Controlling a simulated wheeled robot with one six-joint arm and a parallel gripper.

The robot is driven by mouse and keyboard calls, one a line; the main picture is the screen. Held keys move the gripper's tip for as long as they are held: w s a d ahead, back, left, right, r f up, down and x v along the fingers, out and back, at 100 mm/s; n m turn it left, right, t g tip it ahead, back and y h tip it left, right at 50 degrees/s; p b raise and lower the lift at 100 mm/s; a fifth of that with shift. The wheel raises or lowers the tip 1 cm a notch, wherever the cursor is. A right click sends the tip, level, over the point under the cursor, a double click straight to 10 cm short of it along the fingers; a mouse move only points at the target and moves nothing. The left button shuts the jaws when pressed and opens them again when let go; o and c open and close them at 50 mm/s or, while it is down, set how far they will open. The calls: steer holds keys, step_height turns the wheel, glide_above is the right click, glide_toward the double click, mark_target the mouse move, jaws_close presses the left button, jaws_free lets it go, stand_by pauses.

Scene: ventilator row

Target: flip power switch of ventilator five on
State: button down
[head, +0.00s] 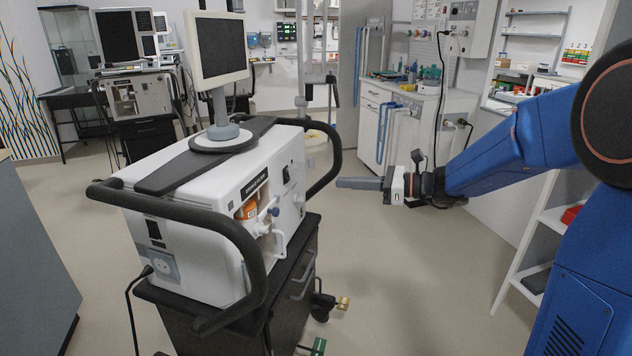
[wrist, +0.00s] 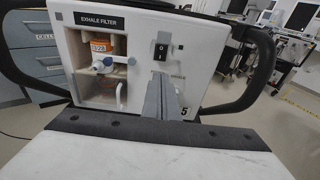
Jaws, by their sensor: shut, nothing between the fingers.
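A white ventilator (head: 150,205) stands on a dark cart in the head view. Its side panel, marked "EXHALE FILTER", faces the arm. In the wrist view this panel (wrist: 200,65) bears a partly covered number 5 at its lower right. My gripper (head: 340,183) is shut and empty, pointing at the panel from the right. In the wrist view its fingertips (wrist: 160,77) appear just below the switch, apparently short of the panel.
Black handle bars (head: 322,165) curve around the ventilator's ends. An orange filter part (wrist: 101,46) and a blue knob (wrist: 108,61) sit left of the switch. A monitor (head: 218,48) stands on top. Another ventilator (head: 140,95) is behind at left. The floor right of the cart is clear.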

steer(key=x, duration=1.3)
steer(key=shift+w+a, duration=0.1)
steer(key=shift+a, duration=0.25)
steer(key=shift+a+f, duration=0.1)
steer(key=shift+a, duration=0.15)
steer(key=shift+d, duration=0.1)
glide_toward(289, 180)
steer(key=s+d+f, duration=0.2)
steer(key=d, duration=0.4)
steer(key=shift+s+d+f, duration=0.3)
steer(key=shift+d+f, duration=0.05)
